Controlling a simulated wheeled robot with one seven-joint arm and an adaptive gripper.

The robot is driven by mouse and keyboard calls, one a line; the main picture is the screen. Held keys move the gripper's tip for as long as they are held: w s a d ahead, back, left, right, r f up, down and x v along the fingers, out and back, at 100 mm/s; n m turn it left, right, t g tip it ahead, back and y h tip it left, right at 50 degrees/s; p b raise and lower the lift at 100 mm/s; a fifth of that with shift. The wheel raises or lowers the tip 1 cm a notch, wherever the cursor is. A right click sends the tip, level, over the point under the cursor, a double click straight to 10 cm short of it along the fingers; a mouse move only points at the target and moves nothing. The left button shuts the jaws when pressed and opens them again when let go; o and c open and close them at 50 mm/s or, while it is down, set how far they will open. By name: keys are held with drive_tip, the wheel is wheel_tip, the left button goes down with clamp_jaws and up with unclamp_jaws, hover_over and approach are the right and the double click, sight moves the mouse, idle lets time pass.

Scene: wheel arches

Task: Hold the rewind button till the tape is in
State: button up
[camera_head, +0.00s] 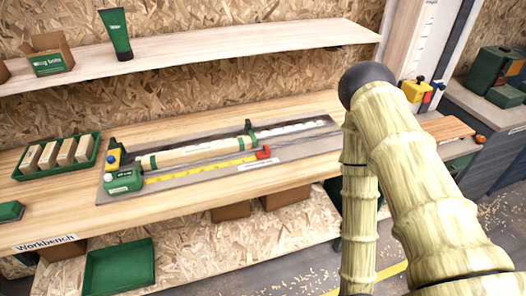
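A green tape housing (122,181) with a pale label sits at the left end of a grey plate on the workbench. A yellow tape (200,168) extends from it to the right along the plate. A red piece (263,152) is at the tape's far right end. I cannot make out the rewind button for certain at this size. A small yellow and blue part (113,158) stands just behind the housing. My arm shows at the right, bent with its elbow up, well apart from the housing. My gripper is not in view.
A pale bar (195,152) with green bands lies behind the tape. A green tray of wooden blocks (58,155) stands left of the plate. A shelf (190,50) runs above. An empty green tray (118,268) lies below. The bench front strip is clear.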

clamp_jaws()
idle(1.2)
